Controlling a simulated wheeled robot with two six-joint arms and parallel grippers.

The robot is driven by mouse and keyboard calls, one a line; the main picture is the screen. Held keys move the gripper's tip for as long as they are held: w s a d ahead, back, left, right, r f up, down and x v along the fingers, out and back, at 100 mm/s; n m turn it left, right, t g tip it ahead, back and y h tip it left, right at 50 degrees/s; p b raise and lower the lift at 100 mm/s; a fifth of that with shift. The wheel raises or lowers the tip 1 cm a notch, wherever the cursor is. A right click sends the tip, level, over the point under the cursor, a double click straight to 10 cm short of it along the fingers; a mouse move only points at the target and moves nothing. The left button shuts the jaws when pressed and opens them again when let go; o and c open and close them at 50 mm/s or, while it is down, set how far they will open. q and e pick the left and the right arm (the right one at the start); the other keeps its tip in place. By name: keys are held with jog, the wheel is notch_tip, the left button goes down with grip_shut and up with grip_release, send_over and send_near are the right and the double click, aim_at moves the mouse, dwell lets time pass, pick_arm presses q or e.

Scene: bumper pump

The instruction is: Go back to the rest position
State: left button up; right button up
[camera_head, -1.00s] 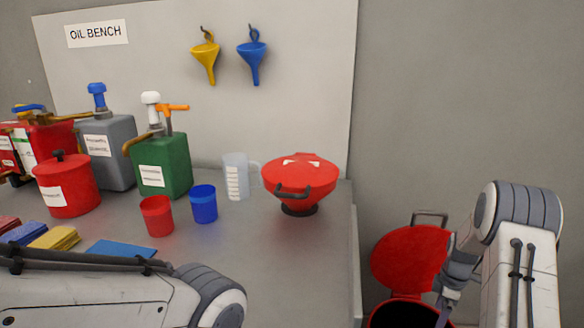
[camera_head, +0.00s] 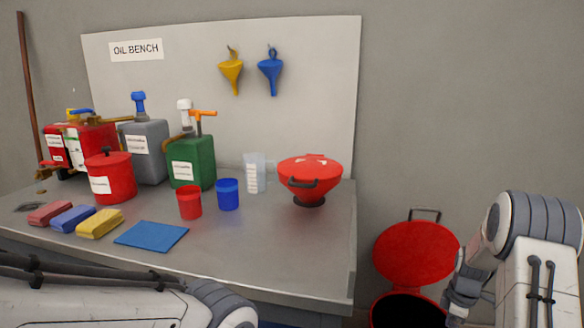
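Only parts of my two arms show. My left arm crosses the bottom left of the head view in front of the bench, and its gripper is out of the picture. My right arm stands at the lower right edge, bent downward beside the open red bin. A grey part of it hangs by the bin, but I cannot make out its fingertips. Neither arm touches anything on the bench that I can see.
The grey bench (camera_head: 240,250) holds a green pump can (camera_head: 192,172), a grey pump can (camera_head: 146,155), cups, a red lidded pot (camera_head: 112,182), sponges and a red funnel-shaped vessel (camera_head: 310,175). An open red bin (camera_head: 415,252) stands right of the bench.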

jog(key=s+a+r+m+t, duration=0.1)
jog(key=s+a+r+m, duration=0.25)
jog(key=a+r, duration=0.6)
jog(key=s+a+r+g+y, duration=0.1)
jog(key=s+a+r, duration=0.4)
jog(key=s+a, duration=0.75)
jog(key=s+a+r, duration=0.4)
jog(key=s+a, duration=0.8)
jog(key=a, duration=0.2)
notch_tip(320, 180, up, 26)
jog(key=p, duration=2.6)
jog(key=shift+w, duration=0.15)
jog(key=shift+a, duration=0.1)
